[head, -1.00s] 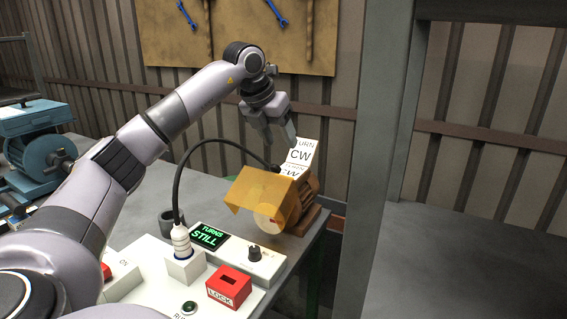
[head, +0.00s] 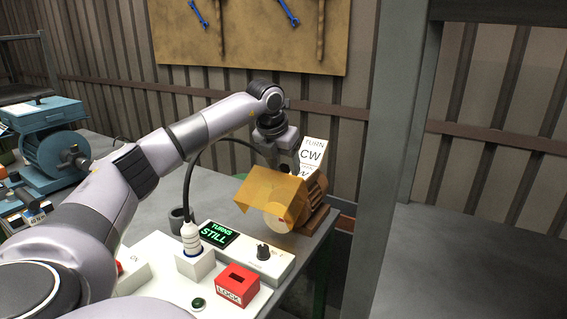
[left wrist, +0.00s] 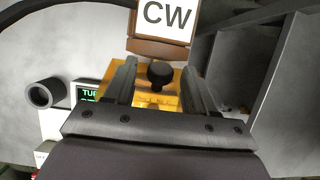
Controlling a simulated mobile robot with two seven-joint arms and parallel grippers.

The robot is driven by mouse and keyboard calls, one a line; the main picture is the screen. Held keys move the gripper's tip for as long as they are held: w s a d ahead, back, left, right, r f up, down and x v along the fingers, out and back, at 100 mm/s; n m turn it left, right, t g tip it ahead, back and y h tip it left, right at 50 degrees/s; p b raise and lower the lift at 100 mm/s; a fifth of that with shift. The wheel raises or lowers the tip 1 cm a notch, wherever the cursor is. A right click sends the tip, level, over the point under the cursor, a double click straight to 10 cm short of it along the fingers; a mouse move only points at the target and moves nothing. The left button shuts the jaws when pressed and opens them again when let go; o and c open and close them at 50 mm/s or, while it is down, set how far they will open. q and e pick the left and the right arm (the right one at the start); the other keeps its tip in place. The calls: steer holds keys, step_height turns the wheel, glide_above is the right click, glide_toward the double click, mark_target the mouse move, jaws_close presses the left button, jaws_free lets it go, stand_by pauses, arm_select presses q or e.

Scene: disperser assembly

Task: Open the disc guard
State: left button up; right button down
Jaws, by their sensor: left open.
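The disc guard (head: 266,194) is a translucent amber cover over a pale disc (head: 274,221) on the brown motor unit (head: 316,194) at the table's right end. It looks lowered over the disc. In the left wrist view the guard (left wrist: 172,98) carries a black knob (left wrist: 161,74). My left gripper (left wrist: 158,85) is open, and its two fingers appear on either side of the knob, with gaps on both sides. In the head view the left gripper (head: 284,160) is just above and behind the guard, its fingertips partly hidden. My right gripper is not in view.
A white sign reading CW (head: 311,155) stands behind the motor. A control panel has a display reading TURNS STILL (head: 219,233), a dial (head: 263,251) and a red LOCK box (head: 238,285). A dark cup (head: 179,220) and a cable stand left of the guard.

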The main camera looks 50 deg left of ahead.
arm_select(q)
jaws_close()
steer(key=shift+w+r+g+p, duration=0.3)
steer(key=shift+r+p, duration=0.1)
steer(key=shift+p, duration=0.65)
steer(key=shift+w+a+p, duration=0.1)
steer(key=shift+w+p, duration=0.05)
steer(key=shift+p, duration=0.15)
steer(key=shift+w+a+f+g+h, duration=0.1)
steer(key=shift+w+f+g+h, duration=0.15)
steer(key=shift+g, duration=0.35)
steer(key=shift+w+a+g+h, duration=0.15)
steer(key=shift+w+g+h, duration=0.1)
steer(key=shift+w+g, duration=0.15)
steer(key=shift+w+a+g, duration=0.1)
steer(key=shift+w+g, duration=0.2)
steer(key=shift+g, duration=0.3)
jaws_free()
steer(key=shift+f, duration=0.1)
